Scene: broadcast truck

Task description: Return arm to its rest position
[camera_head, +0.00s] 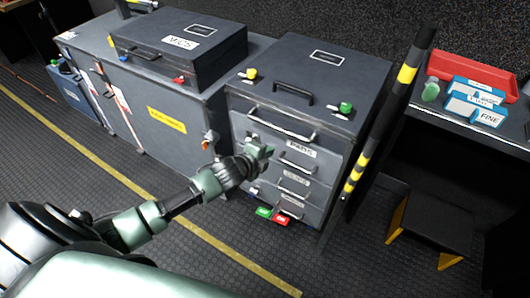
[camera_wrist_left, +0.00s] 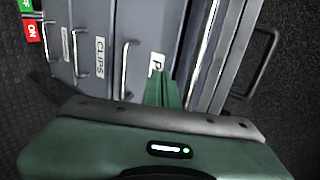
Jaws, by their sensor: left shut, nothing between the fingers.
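My left arm reaches in from the left in the head view. Its gripper (camera_head: 262,150) is shut and empty in front of the upper drawers of a dark grey drawer cabinet (camera_head: 337,83). In the left wrist view the closed green fingers (camera_wrist_left: 163,91) point at the cabinet front, overlapping a drawer label that starts with P. I cannot tell whether the fingertips touch the drawer. The drawer handles stand close around the gripper. My right gripper is not in view.
A grey case (camera_head: 178,45) lies on the long cabinet to the left. Open floor lies in front.

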